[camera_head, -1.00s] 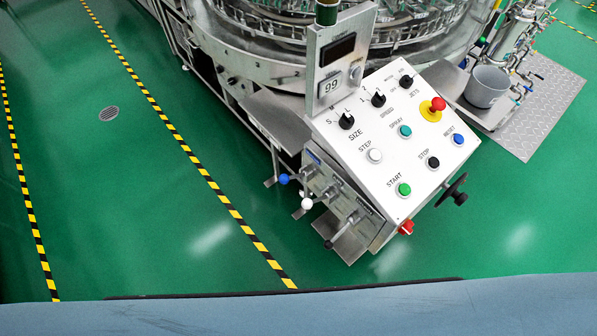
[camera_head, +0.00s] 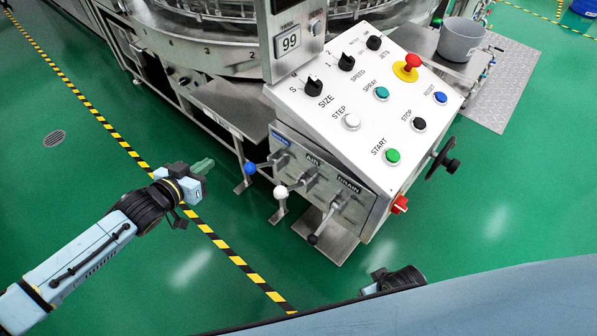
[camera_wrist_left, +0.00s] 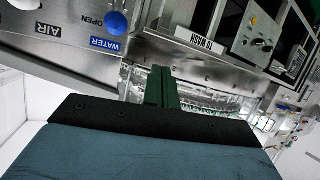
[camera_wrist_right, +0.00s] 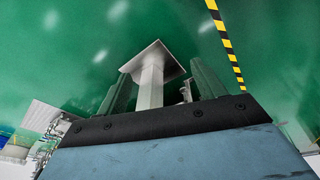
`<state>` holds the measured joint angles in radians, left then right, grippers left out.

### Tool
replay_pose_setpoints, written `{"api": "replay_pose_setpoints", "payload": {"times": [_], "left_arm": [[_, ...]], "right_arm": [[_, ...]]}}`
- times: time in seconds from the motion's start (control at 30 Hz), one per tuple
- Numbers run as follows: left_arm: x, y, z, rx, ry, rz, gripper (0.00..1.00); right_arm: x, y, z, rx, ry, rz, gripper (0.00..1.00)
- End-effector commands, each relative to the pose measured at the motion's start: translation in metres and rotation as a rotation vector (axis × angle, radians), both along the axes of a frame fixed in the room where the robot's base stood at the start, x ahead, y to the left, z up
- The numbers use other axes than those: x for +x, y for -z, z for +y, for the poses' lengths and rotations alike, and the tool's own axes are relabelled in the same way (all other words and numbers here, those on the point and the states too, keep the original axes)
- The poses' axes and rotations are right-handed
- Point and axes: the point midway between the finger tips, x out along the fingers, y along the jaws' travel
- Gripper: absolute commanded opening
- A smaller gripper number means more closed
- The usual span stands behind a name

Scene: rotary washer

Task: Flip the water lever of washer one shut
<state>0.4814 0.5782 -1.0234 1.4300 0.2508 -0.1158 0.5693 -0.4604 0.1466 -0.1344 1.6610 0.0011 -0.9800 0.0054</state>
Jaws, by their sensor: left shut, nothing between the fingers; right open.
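The water lever has a blue knob (camera_head: 250,167) and sits by a blue WATER label (camera_head: 280,139) on the left of the washer's lower panel. My left gripper (camera_head: 203,166) is shut and empty, a little left of the knob and apart from it. In the left wrist view the blue knob (camera_wrist_left: 117,22) and the WATER label (camera_wrist_left: 105,45) are above and left of my shut fingers (camera_wrist_left: 161,88), with the word OPEN beside the knob. My right gripper (camera_wrist_right: 161,72) is open in the right wrist view; in the head view only part of that arm shows at the bottom.
An AIR lever with a white knob (camera_head: 280,192) and a DRAIN lever with a dark knob (camera_head: 313,240) stand close beside the water lever. The sloped white button panel (camera_head: 365,110) is above them. Green floor left of the machine is clear.

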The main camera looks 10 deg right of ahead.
Motion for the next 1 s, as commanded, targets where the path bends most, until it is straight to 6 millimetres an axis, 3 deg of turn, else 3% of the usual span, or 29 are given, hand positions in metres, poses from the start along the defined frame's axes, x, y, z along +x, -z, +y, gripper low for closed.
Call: {"api": "replay_pose_setpoints", "payload": {"times": [0.1,0.3,0.77,1.0], "left_arm": [[-0.006,-0.018,-0.022,-0.053,0.106,-0.029,0.00],[-0.024,-0.035,-0.038,-0.103,0.192,-0.014,0.00],[-0.027,-0.038,-0.042,-0.109,0.203,-0.009,0.00],[-0.013,-0.030,-0.059,-0.110,0.204,-0.010,0.00]], "right_arm": [[0.013,-0.009,-0.001,-0.006,0.001,-0.023,0.69],[0.019,-0.030,-0.001,-0.011,0.002,-0.038,0.69],[0.020,-0.037,-0.001,-0.010,0.002,-0.041,0.69],[0.022,-0.056,0.008,0.004,0.003,-0.056,0.69]]}}
